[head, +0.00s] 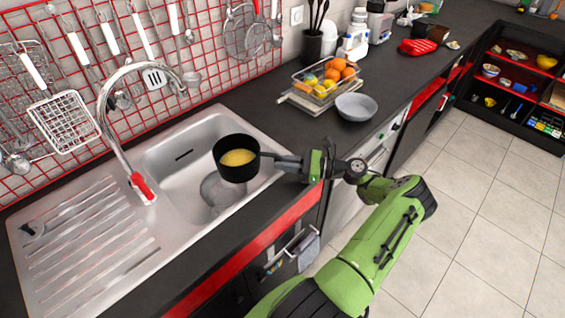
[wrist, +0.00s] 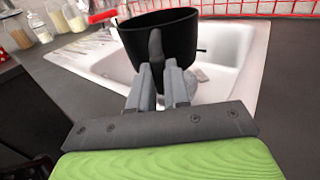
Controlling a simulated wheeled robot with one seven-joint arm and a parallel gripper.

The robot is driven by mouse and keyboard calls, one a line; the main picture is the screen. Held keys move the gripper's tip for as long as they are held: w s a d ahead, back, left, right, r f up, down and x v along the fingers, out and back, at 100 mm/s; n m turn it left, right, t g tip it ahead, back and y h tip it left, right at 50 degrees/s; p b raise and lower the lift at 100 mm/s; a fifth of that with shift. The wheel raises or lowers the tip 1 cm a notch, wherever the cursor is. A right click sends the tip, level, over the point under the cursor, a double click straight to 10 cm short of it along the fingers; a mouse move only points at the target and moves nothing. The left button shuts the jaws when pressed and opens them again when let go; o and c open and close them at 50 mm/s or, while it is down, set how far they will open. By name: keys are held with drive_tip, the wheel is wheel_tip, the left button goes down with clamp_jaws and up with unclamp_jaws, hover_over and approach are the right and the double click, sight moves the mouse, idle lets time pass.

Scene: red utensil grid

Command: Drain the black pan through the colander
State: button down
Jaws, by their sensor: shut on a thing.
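The black pan (head: 224,170) hangs over the sink basin, roughly upright, with yellow contents (head: 238,157) inside. My gripper (head: 277,162) is shut on the pan's handle at its right side. In the wrist view the pan (wrist: 160,38) is straight ahead of my gripper (wrist: 163,88), and its inside is out of sight. The colander (head: 214,191) appears as a grey mesh bowl down in the basin, below the pan and partly hidden by it. A small part of it also seems to show in the wrist view, behind the fingers.
The sink (head: 190,122) has a drainboard at left and a tall faucet (head: 143,186) with a red base close to the pan's left. A grey bowl (head: 356,107) and a fruit basket (head: 325,80) stand on the counter. Utensils hang on a red grid (head: 130,60) behind.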

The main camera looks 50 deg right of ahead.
sight(273, 154)
drive_tip(key=shift+r+p, duration=0.3)
drive_tip(key=shift+p, duration=0.4)
drive_tip(key=shift+s+g+h+p, duration=0.1)
drive_tip(key=shift+g+h+p, duration=0.4)
drive_tip(key=shift+p, duration=0.4)
drive_tip(key=shift+f, duration=0.2)
drive_tip(key=shift+r+g+h+p, duration=0.3)
drive_tip(key=shift+r+g+p, duration=0.4)
drive_tip(key=shift+r+p, duration=0.8)
drive_tip(key=shift+f+p, duration=0.3)
drive_tip(key=shift+p, duration=0.1)
drive_tip(key=r+p, duration=0.1)
drive_tip(key=r+g+p, duration=0.1)
drive_tip(key=p, duration=0.1)
drive_tip(key=shift+w+a+h+p, duration=0.1)
drive_tip(key=shift+w+h+p, duration=0.1)
drive_tip(key=shift+h+p, duration=0.15)
